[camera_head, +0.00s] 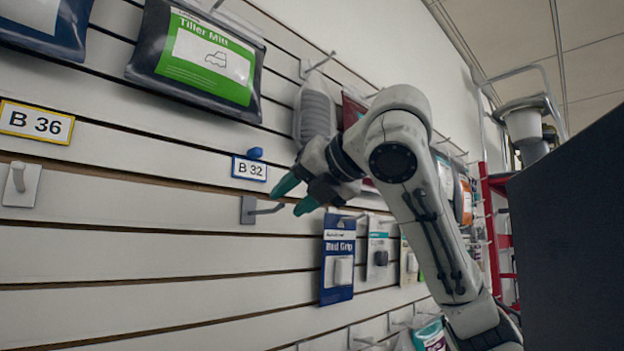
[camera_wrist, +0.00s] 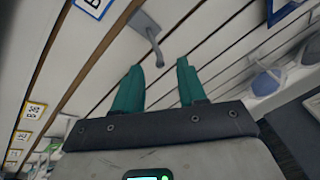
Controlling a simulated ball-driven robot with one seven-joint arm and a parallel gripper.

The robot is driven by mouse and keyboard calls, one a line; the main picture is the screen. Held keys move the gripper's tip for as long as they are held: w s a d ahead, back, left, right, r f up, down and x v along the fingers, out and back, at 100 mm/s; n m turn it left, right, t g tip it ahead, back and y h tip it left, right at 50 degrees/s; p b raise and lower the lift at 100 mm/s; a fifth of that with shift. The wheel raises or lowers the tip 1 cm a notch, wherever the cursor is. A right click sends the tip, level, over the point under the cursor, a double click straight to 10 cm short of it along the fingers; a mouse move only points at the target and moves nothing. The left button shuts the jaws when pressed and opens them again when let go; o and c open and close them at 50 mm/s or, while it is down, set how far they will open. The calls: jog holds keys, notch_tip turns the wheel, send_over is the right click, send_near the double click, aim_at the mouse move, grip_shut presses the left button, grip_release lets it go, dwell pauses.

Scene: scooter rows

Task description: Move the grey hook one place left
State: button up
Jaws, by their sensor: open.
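The grey hook (camera_head: 248,211) is a flat plate with a prong, empty, on the slatted wall just below the B 32 label (camera_head: 249,169). It also shows in the wrist view (camera_wrist: 145,24), its prong pointing toward the space between my fingertips. My gripper (camera_head: 294,197) has teal fingers and is open and empty, just right of the hook. In the wrist view my gripper (camera_wrist: 158,67) has the prong's end near its fingertips; I cannot tell whether they touch.
A pale hook (camera_head: 20,186) sits far left under the B 36 label (camera_head: 36,122). A blue knob (camera_head: 255,153) is above B 32. A Tiller Mitt pack (camera_head: 200,55) hangs above; a blue pack (camera_head: 338,258) hangs lower right. The slats between the two hooks are bare.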

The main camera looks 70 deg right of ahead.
aim_at(283, 206)
jog(key=shift+p+x, duration=0.3)
jog(key=shift+x, duration=1.95)
jog(key=shift+c, duration=0.5)
grip_shut()
jog(key=shift+f+p, duration=0.1)
jog(key=shift+p, duration=0.25)
jog(key=shift+r+p, duration=0.35)
jog(key=shift+r, duration=0.1)
jog(key=shift+n+y, duration=0.3)
jog(key=shift+y, duration=0.2)
